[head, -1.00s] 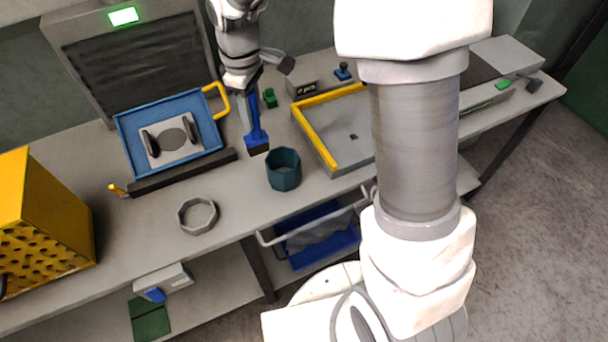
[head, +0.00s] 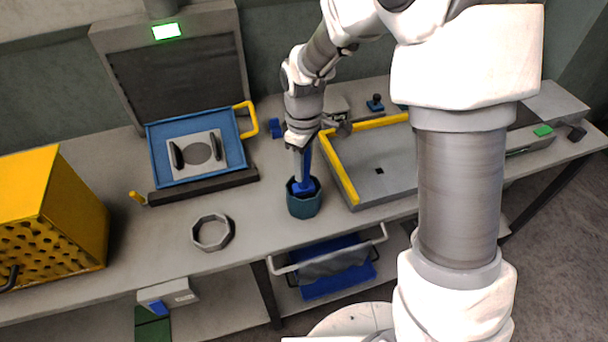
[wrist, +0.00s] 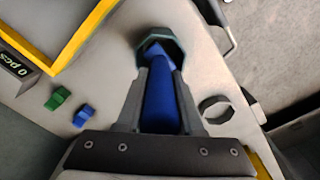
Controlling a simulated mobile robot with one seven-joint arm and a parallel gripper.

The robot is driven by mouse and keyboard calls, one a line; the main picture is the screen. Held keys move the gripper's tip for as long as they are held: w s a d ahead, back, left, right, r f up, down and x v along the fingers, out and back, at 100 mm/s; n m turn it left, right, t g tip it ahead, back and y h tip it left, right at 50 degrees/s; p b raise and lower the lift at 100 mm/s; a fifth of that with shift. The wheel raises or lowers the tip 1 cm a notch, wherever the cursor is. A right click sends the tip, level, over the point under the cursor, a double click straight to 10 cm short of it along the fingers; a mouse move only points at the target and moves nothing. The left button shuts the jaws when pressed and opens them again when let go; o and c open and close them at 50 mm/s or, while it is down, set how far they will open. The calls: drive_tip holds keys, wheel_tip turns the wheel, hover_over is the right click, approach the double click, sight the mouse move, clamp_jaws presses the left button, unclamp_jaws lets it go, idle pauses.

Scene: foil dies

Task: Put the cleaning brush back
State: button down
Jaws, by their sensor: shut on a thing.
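The blue cleaning brush (head: 307,170) is upright, with its lower end inside the mouth of the dark teal octagonal cup (head: 304,205) on the bench. My gripper (head: 300,146) is shut on the brush's upper handle, above the cup. In the wrist view the blue handle (wrist: 160,105) lies between my two fingers (wrist: 160,100), and its far end overlaps the cup (wrist: 174,46). The brush's lowest part is hidden by the cup's wall, so I cannot tell whether it touches the bottom.
A yellow-edged grey tray (head: 375,172) stands close right of the cup. A grey ring (head: 212,232) lies to the left on the bench. A blue tray (head: 157,157) sits in the press behind. A yellow perforated box (head: 45,215) is at far left.

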sight(305, 189)
drive_tip(key=shift+f, duration=1.65)
drive_tip(key=shift+f, duration=0.15)
drive_tip(key=c, duration=0.5)
unclamp_jaws()
drive_tip(key=shift+c, duration=0.2)
drive_tip(key=shift+r, duration=0.2)
